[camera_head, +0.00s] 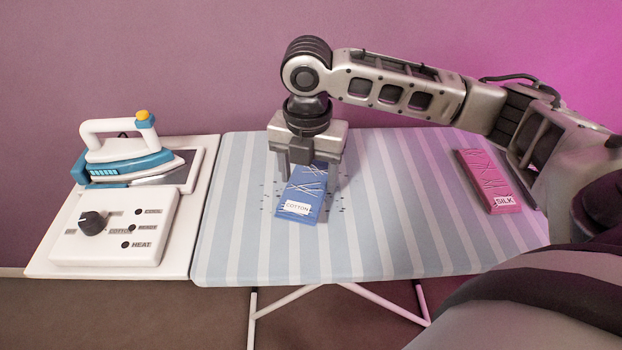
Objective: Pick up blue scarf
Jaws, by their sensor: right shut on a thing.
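The blue scarf (303,194) is a flat folded rectangle with pale crease lines and a white "COTTON" label at its near end. It is on the left half of the striped ironing board. My right gripper (311,172) points down over the scarf's far part and is shut on it, one finger on each side. The gripper's body hides the scarf's far end. I cannot tell whether the scarf touches the board. My left gripper is not in view.
A pink scarf labelled "SILK" (486,181) lies on the right of the ironing board (390,235). At the left, a white panel (45,258) carries a blue and white iron (125,160) and a control box with a knob (95,223). The board's middle is clear.

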